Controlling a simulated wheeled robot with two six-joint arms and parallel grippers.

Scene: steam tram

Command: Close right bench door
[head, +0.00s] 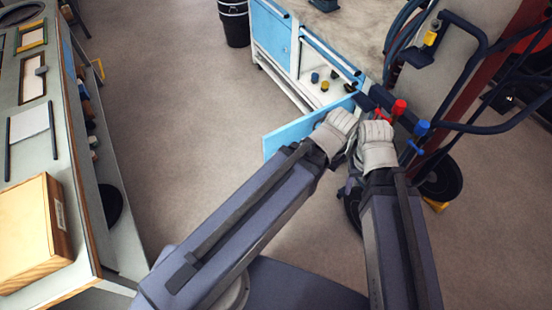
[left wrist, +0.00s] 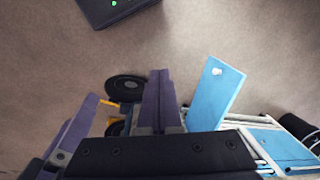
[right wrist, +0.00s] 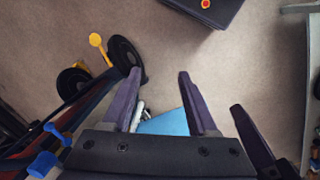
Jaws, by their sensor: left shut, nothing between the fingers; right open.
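The bench (head: 297,68) is blue and white. Its right door (head: 290,130) is blue and swung open, standing out from the bench front. In the left wrist view the door (left wrist: 215,92), with a pale round knob, is right of my left gripper (left wrist: 160,75), whose fingers are together and empty. My right gripper (right wrist: 157,78) is open; part of the blue door (right wrist: 167,123) shows behind and between its fingers. In the head view my right gripper (head: 351,178) is mostly hidden beneath the white-grey wrists, close to the door's right end. Contact with the door cannot be told.
Small yellow and dark items (head: 324,86) are in the open bench compartment. A hose cart with red (head: 399,107) and blue (head: 422,127) valves and black wheels stands close on the right. A worktable (head: 35,150) runs along the left. Floor between is clear.

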